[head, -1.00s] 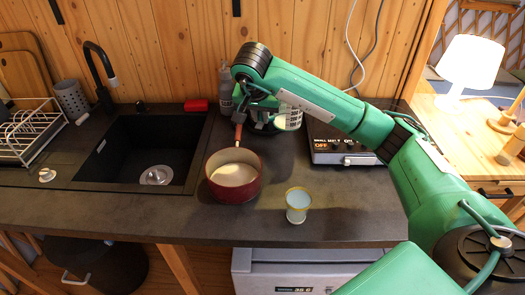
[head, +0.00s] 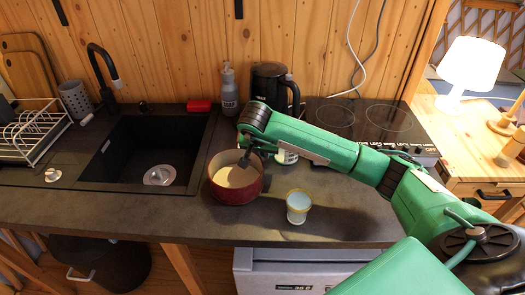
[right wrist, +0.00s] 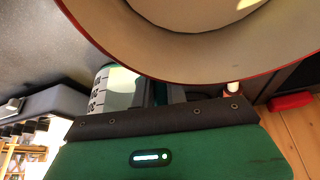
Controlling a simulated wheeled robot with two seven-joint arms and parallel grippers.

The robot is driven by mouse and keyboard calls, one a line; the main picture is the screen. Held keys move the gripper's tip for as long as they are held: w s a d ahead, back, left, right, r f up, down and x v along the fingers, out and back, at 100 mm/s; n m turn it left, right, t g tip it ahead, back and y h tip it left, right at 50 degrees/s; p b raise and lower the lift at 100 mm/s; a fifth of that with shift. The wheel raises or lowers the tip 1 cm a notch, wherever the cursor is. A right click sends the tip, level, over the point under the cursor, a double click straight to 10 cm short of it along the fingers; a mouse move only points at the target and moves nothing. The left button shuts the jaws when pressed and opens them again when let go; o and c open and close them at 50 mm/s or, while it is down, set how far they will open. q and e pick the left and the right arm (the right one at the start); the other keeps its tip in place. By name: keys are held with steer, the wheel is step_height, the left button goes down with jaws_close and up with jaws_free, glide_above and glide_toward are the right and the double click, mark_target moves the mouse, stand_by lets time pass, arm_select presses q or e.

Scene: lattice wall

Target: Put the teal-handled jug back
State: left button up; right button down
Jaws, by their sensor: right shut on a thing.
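The teal-handled jug (head: 287,156) is pale with dark markings. In the head view my right arm covers most of it. In the right wrist view its marked side (right wrist: 113,90) shows just left of the fingers. My right gripper (right wrist: 166,93) is shut on the jug; the handle itself is mostly hidden between the fingers. In the head view the gripper (head: 264,154) is just right of and behind the red saucepan. Whether the jug touches the counter, I cannot tell. My left gripper is not in view.
The red saucepan (head: 235,184) is very close to my right gripper; its rim (right wrist: 180,79) fills the wrist view's top. A black kettle (head: 268,87), grey bottle (head: 229,91) and hob (head: 385,122) are behind. The front-right counter is clear.

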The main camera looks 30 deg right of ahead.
steer(key=shift+f, duration=0.1)
steer(key=c, duration=1.4)
jaws_free()
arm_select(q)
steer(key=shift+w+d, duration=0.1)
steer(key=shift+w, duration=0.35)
